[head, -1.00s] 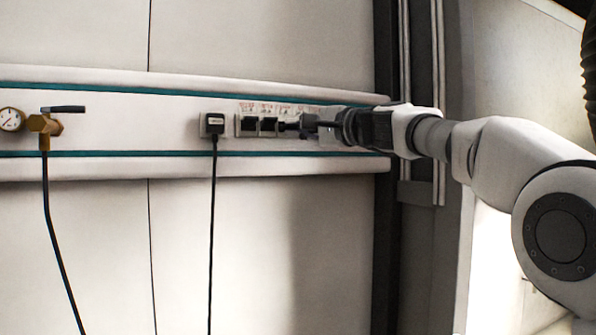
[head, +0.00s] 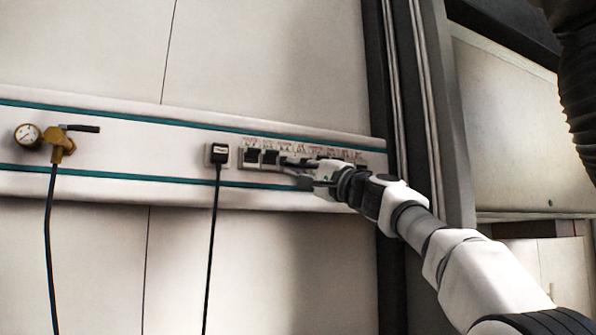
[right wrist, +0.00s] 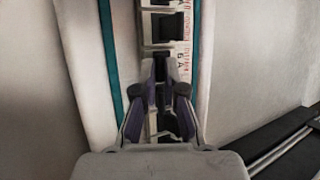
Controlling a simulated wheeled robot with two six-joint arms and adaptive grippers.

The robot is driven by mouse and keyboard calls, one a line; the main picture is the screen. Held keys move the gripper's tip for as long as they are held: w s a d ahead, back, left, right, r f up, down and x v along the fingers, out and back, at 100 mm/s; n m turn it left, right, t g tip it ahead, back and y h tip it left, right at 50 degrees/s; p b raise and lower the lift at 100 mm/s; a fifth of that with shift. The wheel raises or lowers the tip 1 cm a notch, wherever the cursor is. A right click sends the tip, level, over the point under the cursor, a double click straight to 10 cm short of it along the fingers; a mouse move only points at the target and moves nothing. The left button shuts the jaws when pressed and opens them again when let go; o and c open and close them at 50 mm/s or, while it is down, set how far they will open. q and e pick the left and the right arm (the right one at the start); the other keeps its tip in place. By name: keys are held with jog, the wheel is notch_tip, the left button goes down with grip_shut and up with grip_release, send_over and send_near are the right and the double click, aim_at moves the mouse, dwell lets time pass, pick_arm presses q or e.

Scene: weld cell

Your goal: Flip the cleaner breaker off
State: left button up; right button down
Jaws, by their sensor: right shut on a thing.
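A row of breakers (head: 252,156) sits in a pale strip on the wall rail, with small red labels above that I cannot read. Two dark switches show clear at its left end. My right gripper (head: 288,164) is at the row just right of these two, and its fingers hide part of the row. In the right wrist view the gripper (right wrist: 160,92) is shut on a breaker switch, mostly hidden between the fingers. Two dark breaker switches (right wrist: 166,27) show beyond the fingertips. I cannot tell which breaker is the cleaner one. My left gripper is not in view.
A black plug (head: 219,151) with a hanging cord sits in a socket left of the breakers. A brass valve with a gauge (head: 28,135) and hose is at the far left of the rail. A dark upright post (head: 385,100) stands right of the rail's end.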

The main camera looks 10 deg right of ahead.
jog(key=c, duration=1.2)
grip_release()
jog(key=shift+a, duration=0.1)
jog(key=shift+c, duration=0.2)
jog(key=v, duration=1.2)
jog(key=shift+f, duration=0.1)
